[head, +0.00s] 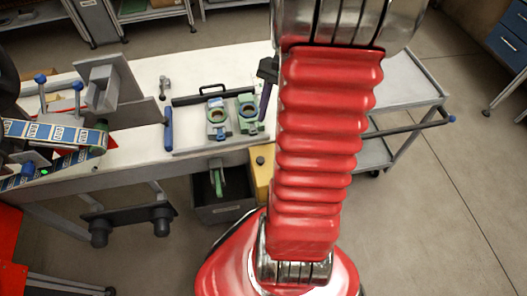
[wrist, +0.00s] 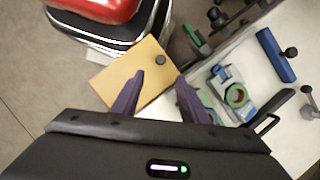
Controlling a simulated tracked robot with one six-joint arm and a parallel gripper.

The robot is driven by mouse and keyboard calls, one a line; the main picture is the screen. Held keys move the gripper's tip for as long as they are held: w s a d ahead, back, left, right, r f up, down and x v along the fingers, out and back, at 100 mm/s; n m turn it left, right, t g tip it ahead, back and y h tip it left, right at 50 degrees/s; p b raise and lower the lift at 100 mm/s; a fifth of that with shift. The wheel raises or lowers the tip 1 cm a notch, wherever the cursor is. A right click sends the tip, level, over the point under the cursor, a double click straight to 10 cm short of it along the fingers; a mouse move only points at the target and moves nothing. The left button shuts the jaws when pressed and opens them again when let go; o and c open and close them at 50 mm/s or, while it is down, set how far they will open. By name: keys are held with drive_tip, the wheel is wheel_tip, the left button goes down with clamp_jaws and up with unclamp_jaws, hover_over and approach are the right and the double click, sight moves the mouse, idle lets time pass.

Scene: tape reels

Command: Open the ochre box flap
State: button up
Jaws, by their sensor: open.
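The ochre box flap (wrist: 128,72) shows in the wrist view as a flat tan panel with a dark round knob (wrist: 160,59) near one edge. No opening into the box shows. My gripper (wrist: 160,80) is open, its two purple fingers apart with nothing between them. In that picture the fingertips lie over the flap's right part, just below the knob; the height gap is unclear. In the head view the ochre box (head: 261,181) stands against the bench front, partly hidden behind my red arm. One purple finger (head: 265,102) shows left of the arm, above the bench edge.
The white bench (head: 130,183) carries two green-and-blue reel holders (head: 217,118) and a blue-handled tool (head: 168,128). A dark bin (head: 225,212) with a green item stands left of the box. A grey cart (head: 405,85) is at right.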

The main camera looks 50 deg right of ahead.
sight(262, 159)
drive_tip(key=x, duration=1.3)
drive_tip(key=shift+f, duration=0.35)
drive_tip(key=shift+c, duration=0.4)
clamp_jaws()
drive_tip(key=shift+s, duration=0.1)
drive_tip(key=shift+d, duration=0.25)
drive_tip(key=shift+a, duration=0.15)
